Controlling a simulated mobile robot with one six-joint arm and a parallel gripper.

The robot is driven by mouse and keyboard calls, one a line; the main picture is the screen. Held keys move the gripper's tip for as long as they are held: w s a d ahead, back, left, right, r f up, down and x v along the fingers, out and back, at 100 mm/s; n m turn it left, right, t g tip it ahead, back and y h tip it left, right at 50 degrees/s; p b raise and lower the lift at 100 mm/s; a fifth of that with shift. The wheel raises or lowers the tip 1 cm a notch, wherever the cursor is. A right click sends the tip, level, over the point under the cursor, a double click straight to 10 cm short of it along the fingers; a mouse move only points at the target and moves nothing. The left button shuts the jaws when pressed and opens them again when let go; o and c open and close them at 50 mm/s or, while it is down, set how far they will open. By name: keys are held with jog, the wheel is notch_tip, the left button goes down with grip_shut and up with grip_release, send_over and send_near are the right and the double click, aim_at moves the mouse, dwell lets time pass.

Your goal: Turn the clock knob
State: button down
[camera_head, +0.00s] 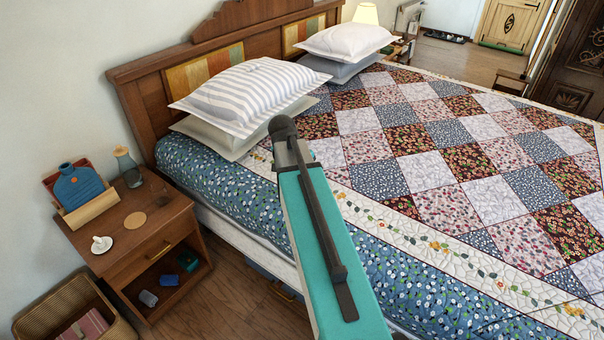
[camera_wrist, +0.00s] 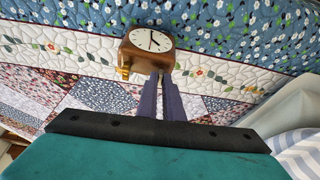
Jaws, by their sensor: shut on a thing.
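The clock (camera_wrist: 147,50) shows in the wrist view, with a brown wooden case and a round white dial with dark hands. A small brass-coloured knob (camera_wrist: 123,72) sticks out at its left side in that view. My gripper (camera_wrist: 162,76) has its two dark fingers close together, shut on the clock at the lower right edge of its case. The fingers are apart from the brass knob. What lies between the fingertips is hidden. In the head view my arm covers the clock and the fingers.
A patchwork quilt (camera_head: 440,165) covers the bed beneath the clock. Striped pillows (camera_head: 250,92) lie by the wooden headboard (camera_head: 150,95). A nightstand (camera_head: 165,235) at left holds a blue bottle (camera_head: 78,186), a glass bottle (camera_head: 127,167) and a small white dish (camera_head: 102,244). A basket (camera_head: 60,312) stands below.

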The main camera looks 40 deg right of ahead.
dwell(0.3)
jog(key=c, duration=1.9)
grip_release()
jog(key=shift+r, duration=0.1)
jog(key=b+v, duration=0.1)
jog(key=v, duration=1.2)
jog(key=shift+r+b, duration=0.25)
jog(key=shift+b, duration=0.1)
jog(key=shift+w+a, duration=0.1)
jog(key=shift+a, duration=0.1)
